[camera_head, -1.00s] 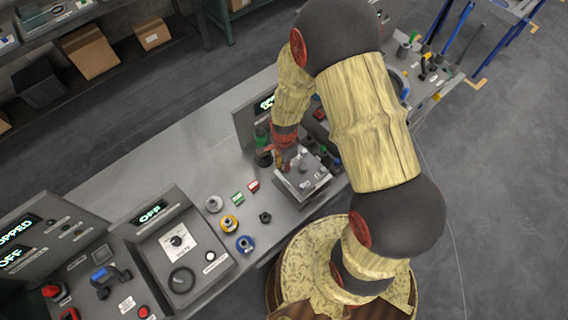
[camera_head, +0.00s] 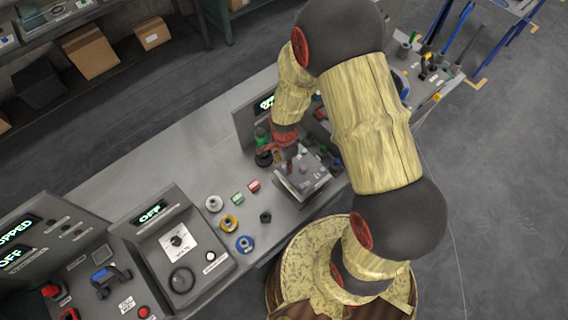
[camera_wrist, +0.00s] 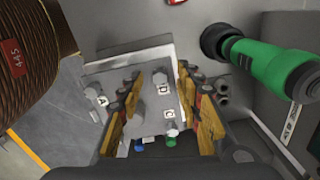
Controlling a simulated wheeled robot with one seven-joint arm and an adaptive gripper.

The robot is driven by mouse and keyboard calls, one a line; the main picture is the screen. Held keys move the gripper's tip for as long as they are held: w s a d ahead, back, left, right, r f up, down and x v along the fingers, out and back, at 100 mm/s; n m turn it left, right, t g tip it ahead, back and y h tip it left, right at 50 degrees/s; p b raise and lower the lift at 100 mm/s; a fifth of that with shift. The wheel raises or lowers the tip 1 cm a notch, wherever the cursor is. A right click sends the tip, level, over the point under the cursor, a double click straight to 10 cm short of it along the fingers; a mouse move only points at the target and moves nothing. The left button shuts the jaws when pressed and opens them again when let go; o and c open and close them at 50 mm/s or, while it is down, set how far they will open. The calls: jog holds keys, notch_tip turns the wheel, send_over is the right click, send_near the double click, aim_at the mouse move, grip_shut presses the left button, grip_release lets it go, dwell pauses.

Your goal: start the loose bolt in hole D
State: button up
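The grey metal plate (camera_head: 318,186) lies on the bench below my gripper (camera_head: 290,166). In the wrist view the plate (camera_wrist: 108,74) carries labels A, D and C. The D label (camera_wrist: 163,89) shows between my gripper's fingers (camera_wrist: 160,76). A grey bolt-like head (camera_wrist: 160,77) stands just beyond that label, between the fingertips, with a gap seen on each side. Another pale bolt-like head (camera_wrist: 171,131) is nearer, below the C label (camera_wrist: 170,113). I cannot tell which one is the loose bolt. The fingers look open. The hole at D is not clearly visible.

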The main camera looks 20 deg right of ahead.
notch_tip(320, 180, up, 11)
jog(key=shift+r, duration=0.2)
dwell(0.6)
jog(key=s+r+n+t+b, duration=0.5)
jog(key=s+r+n+b, duration=0.9)
jog(key=n+b, duration=0.1)
jog(key=shift+n+t, duration=0.3)
jog(key=shift+n, duration=0.4)
